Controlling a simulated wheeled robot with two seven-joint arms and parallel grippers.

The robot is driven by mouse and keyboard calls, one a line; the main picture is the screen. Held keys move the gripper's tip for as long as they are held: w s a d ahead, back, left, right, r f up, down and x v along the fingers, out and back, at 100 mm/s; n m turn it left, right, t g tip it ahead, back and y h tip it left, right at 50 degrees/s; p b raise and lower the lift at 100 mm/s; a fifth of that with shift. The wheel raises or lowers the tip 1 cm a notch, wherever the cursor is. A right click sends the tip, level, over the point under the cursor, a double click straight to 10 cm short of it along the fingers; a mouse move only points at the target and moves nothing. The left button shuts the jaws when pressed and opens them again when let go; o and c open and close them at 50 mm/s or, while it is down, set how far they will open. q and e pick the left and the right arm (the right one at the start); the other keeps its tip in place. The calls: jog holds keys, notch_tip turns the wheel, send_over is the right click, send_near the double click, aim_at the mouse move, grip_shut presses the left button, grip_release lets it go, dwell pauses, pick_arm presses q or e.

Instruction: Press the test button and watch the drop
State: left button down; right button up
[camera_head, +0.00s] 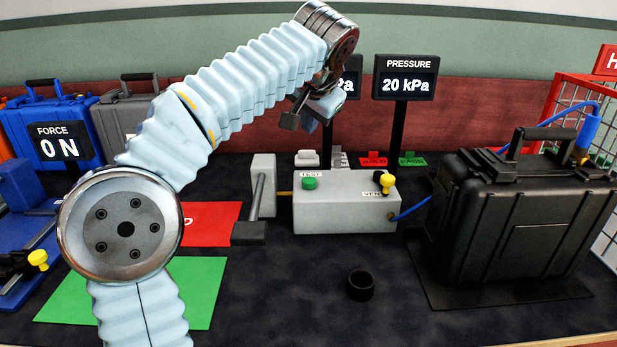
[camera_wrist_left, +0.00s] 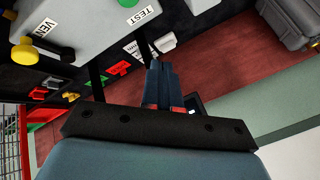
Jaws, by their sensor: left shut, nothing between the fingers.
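The green TEST button (camera_head: 309,183) sits on the left of a grey control box (camera_head: 345,212). It also shows at the top edge of the left wrist view (camera_wrist_left: 128,3). A yellow VENT knob (camera_head: 386,183) stands on the box's right. My left gripper (camera_head: 311,122) is shut and empty, above and apart from the box, in front of the displays. Its closed fingers show in the left wrist view (camera_wrist_left: 158,80). The pressure display (camera_head: 404,78) reads 20 kPa. A second display (camera_head: 346,86) is mostly hidden behind my left arm. My right gripper is not in view.
A black case (camera_head: 520,225) stands on the right, joined to the box by a blue hose. A grey block with a dark handle (camera_head: 248,232) is left of the box. A black ring (camera_head: 360,284) lies in front. Red and green mats (camera_head: 70,296) are at left.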

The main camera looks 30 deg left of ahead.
aim_at(310, 180)
pick_arm(q)
notch_tip(310, 180, down, 5)
jog(key=shift+r+b, duration=0.1)
jog(key=shift+b, duration=0.35)
notch_tip(310, 180, down, 2)
jog(key=b, duration=0.2)
jog(key=shift+f+b, duration=0.25)
jog(key=shift+b, duration=0.05)
jog(key=shift+f+b, duration=0.6)
jog(key=shift+f, duration=0.2)
dwell(0.8)
jog(key=shift+f, duration=0.4)
jog(key=shift+f+b, duration=0.6)
jog(key=shift+b, duration=0.05)
dwell(0.5)
jog(key=shift+r, duration=0.1)
jog(key=shift+r+p, duration=0.95)
